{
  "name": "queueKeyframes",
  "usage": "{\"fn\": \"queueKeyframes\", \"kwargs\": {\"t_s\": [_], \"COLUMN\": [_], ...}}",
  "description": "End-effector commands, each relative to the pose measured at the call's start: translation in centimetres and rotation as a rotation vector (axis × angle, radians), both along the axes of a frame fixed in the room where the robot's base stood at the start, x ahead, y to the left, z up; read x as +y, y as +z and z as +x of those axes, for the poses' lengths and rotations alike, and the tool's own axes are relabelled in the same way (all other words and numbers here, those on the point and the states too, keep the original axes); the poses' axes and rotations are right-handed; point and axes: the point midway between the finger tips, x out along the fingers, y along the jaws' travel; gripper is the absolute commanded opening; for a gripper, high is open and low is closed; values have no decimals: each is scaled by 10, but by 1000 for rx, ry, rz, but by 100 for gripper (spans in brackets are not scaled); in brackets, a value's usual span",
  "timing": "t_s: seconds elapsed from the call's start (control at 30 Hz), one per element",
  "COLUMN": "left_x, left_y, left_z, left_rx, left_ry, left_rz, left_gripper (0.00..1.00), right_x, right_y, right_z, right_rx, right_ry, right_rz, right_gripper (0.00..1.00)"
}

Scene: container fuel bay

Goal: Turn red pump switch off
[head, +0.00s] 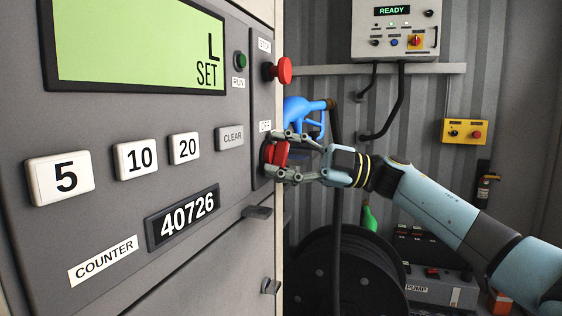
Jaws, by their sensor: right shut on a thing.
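A red switch (277,154) sits on the dark vertical strip at the right edge of the grey dispenser panel, below a small white label. My right gripper (273,157) comes in from the right and is shut on this switch. Its fingers lie above and below the red part and hide some of it. The switch's exact setting cannot be made out. My left gripper is out of view.
A red mushroom button (284,71) stands out above, near the STOP label. A blue nozzle (303,115) hangs just behind my right gripper. A black hose reel (345,275) and a box marked PUMP (440,290) are below. A control box (394,30) reads READY.

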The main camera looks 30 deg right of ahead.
Motion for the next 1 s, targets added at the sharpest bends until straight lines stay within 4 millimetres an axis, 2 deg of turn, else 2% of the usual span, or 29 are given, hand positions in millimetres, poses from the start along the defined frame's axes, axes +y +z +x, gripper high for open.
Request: {"fn": "queueKeyframes", "kwargs": {"t_s": [0.5, 1.0], "left_x": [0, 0], "left_y": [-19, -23], "left_z": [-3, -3], "left_rx": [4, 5], "left_ry": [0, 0], "left_rz": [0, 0], "left_gripper": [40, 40], "right_x": [0, 1], "right_y": [1, 4], "right_z": [0, 0], "right_rx": [-284, -382], "right_ry": [-3, -6], "right_rz": [-313, -421], "right_gripper": [18, 18]}}
